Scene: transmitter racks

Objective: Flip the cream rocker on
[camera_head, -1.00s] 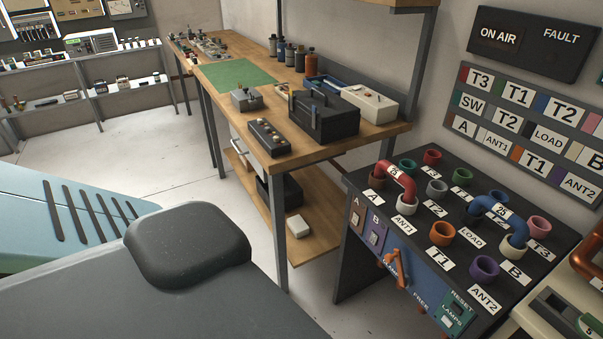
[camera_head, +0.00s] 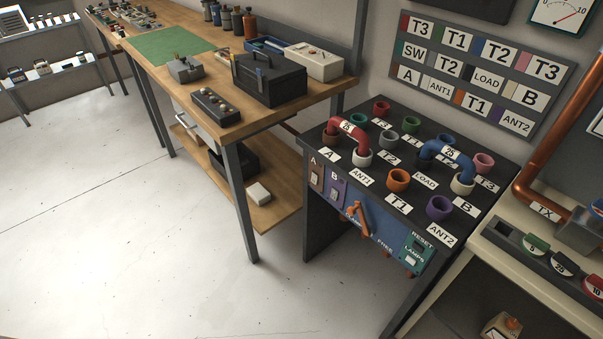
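The front panel (camera_head: 365,222) of the dark patch console carries several controls. A brown plate marked A (camera_head: 317,176) and a purple plate marked B (camera_head: 335,194) each hold a small switch. A green plate (camera_head: 416,251) by the RESET and LAMPS labels has a pale rocker-like piece (camera_head: 411,260) low on it. Which piece is the cream rocker, and its on or off position, are too small to tell. An orange lever (camera_head: 360,218) sits between the plates. Neither of my grippers is in view.
The console top (camera_head: 395,125) holds coloured sockets and two U-links, red (camera_head: 347,130) and blue (camera_head: 445,153). A wooden workbench (camera_head: 225,130) stands left of the console. A cream bench (camera_head: 490,245) with a copper pipe (camera_head: 560,130) stands right. The floor (camera_head: 150,260) in front is clear.

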